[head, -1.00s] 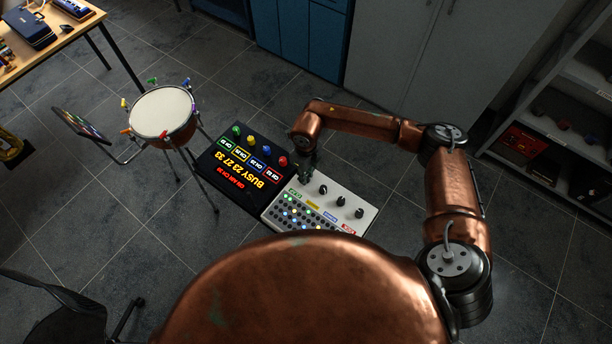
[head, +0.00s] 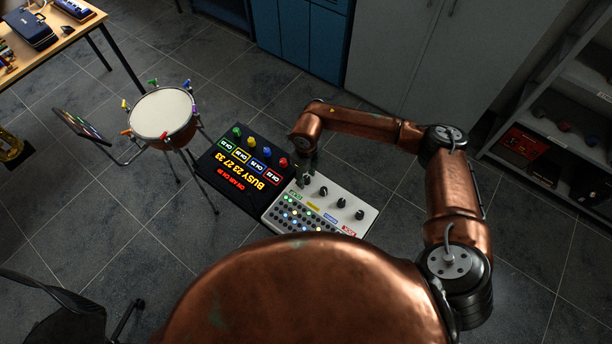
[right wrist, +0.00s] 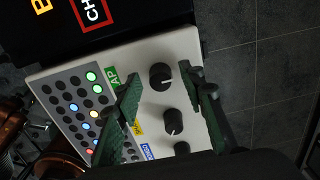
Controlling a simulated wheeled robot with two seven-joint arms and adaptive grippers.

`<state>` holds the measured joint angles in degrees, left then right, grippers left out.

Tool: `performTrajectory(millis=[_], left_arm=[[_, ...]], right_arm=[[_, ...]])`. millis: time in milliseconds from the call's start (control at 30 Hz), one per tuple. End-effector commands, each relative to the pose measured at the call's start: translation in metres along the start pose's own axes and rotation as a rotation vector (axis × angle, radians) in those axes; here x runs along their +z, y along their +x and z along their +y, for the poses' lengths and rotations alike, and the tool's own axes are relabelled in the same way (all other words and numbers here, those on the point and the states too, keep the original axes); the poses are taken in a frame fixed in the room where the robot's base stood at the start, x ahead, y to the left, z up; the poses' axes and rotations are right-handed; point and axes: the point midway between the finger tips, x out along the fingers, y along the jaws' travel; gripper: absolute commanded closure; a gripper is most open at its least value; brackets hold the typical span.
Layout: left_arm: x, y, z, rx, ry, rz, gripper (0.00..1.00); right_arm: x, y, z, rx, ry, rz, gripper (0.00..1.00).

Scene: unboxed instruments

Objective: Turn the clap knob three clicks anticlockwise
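The clap knob (right wrist: 162,76) is a black round knob with a pale pointer mark, beside a green label (right wrist: 117,77) partly hidden by a finger. In the head view this knob (head: 304,181) shows just below my right gripper (head: 309,168). In the right wrist view that gripper (right wrist: 160,76) is open, with one green finger to either side of the knob and visible gaps. I cannot tell how high the tips are. My left gripper is not in view.
More black knobs (head: 341,202) continue the row, beside lit buttons (head: 290,213). A black display board (head: 226,162) with coloured knobs adjoins the panel. A drum (head: 162,115) on a stand is at left. Shelves (head: 560,130) are at right. Floor right of the panel is clear.

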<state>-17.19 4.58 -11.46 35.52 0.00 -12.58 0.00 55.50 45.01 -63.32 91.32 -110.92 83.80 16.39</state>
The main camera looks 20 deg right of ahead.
Motion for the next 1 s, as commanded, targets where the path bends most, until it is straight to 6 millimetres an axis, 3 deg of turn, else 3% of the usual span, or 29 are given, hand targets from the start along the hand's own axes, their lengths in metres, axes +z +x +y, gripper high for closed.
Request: performTrajectory(millis=[233, 500, 700, 1000], left_arm=[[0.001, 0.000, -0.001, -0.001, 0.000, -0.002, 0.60], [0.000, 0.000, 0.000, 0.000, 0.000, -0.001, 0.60], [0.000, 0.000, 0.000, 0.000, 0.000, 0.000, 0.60], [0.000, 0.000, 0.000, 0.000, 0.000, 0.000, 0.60]], right_arm=[[0.001, -0.020, -0.001, -0.002, -0.001, -0.002, 0.63], [0.001, -0.076, -0.001, -0.002, -0.001, -0.002, 0.63], [0.001, -0.108, 0.000, -0.001, -0.001, -0.003, 0.63], [0.000, -0.120, 0.000, 0.001, 0.000, 0.000, 0.63]])
